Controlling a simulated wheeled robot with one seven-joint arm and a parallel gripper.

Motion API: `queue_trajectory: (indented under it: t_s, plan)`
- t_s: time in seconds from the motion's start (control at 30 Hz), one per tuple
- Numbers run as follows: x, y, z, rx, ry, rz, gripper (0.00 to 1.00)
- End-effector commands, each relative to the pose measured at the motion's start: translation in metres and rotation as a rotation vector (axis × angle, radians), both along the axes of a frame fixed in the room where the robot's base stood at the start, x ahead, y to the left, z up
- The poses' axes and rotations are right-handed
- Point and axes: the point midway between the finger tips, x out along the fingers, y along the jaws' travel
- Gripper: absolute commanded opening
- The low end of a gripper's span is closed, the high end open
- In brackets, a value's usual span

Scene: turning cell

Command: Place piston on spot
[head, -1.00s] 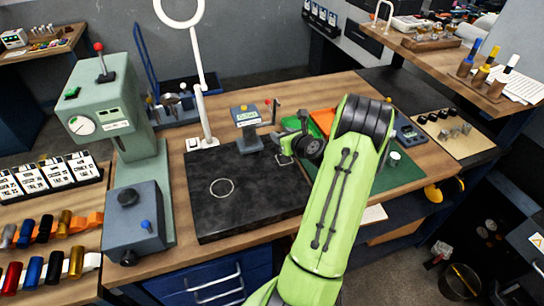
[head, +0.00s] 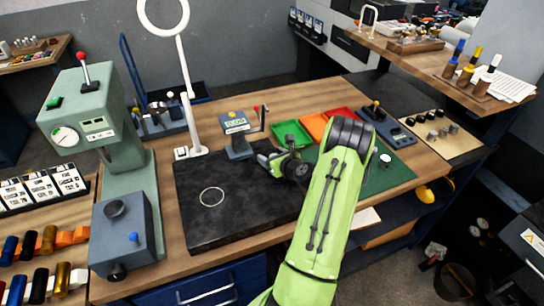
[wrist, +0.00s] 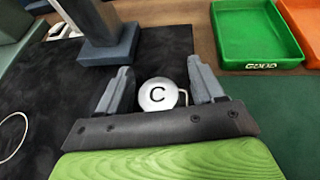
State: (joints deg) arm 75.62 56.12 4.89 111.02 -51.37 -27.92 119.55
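In the head view my gripper (head: 270,160) is low over the right back part of the black plate (head: 240,222), and the piston cannot be made out. A thin pale outline (wrist: 184,91) on the plate shows partly beside the piston. A white circle outline (head: 212,197) lies clear on the plate's left part.
A grey stand with a display and lever (head: 237,135) is close to the left of my gripper. Green (head: 291,134) and orange (head: 314,124) trays lie behind. A green press (head: 85,120) and a lamp post (head: 190,115) stand left. The plate's front is bare.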

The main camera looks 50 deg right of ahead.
Motion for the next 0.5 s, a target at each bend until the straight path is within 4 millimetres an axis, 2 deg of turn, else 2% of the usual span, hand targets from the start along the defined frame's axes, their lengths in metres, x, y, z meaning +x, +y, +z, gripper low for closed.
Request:
queue_trajectory:
  t_s: [0.23, 0.37, 0.5]
  plan:
    - [-0.003, 0.0, 0.006, 0.0, 0.0, -0.001, 0.67]
    - [-0.027, 0.009, 0.015, 0.002, 0.0, -0.006, 0.67]
    - [-0.061, 0.023, 0.03, 0.002, 0.0, -0.006, 0.67]
